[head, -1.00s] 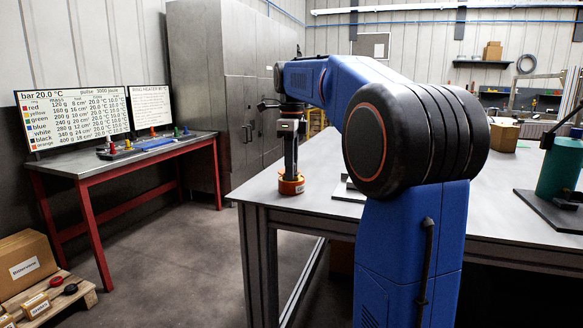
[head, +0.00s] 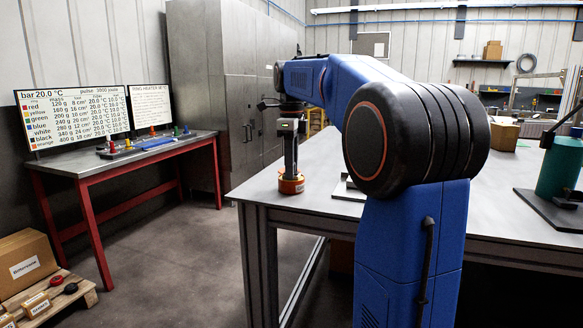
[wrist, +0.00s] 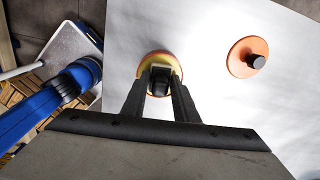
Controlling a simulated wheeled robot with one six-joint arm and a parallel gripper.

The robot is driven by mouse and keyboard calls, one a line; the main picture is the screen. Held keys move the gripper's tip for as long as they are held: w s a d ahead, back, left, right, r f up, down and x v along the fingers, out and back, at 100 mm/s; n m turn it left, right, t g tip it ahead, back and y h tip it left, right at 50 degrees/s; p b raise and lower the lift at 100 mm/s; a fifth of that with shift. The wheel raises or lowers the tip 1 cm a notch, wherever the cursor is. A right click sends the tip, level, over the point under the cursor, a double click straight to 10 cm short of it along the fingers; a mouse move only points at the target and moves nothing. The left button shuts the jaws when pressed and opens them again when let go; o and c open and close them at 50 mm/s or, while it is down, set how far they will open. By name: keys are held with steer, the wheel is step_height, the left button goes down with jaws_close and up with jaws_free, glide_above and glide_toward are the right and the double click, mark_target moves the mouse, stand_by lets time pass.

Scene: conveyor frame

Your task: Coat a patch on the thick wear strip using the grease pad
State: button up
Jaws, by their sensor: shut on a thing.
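My gripper (head: 290,168) points down at the near left corner of the grey table (head: 262,190). It is shut on a round orange piece (head: 291,187), which is at the tabletop; I cannot tell whether it touches. In the wrist view the fingers (wrist: 160,88) close on a dark stub above an orange and yellow disc (wrist: 152,62). This held piece may be the grease pad; no label shows. A second orange disc with a black knob (wrist: 247,57) lies apart on the pale surface to the right. I cannot pick out the thick wear strip in either view.
A pale plate (head: 347,190) lies on the table, partly behind my arm. A green cylinder on a dark base (head: 560,170) stands at the right. A red-legged bench (head: 125,163) with screens is at the left. Boxes on a pallet (head: 25,268) sit on the floor.

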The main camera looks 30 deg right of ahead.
steer(key=shift+r, duration=3.4)
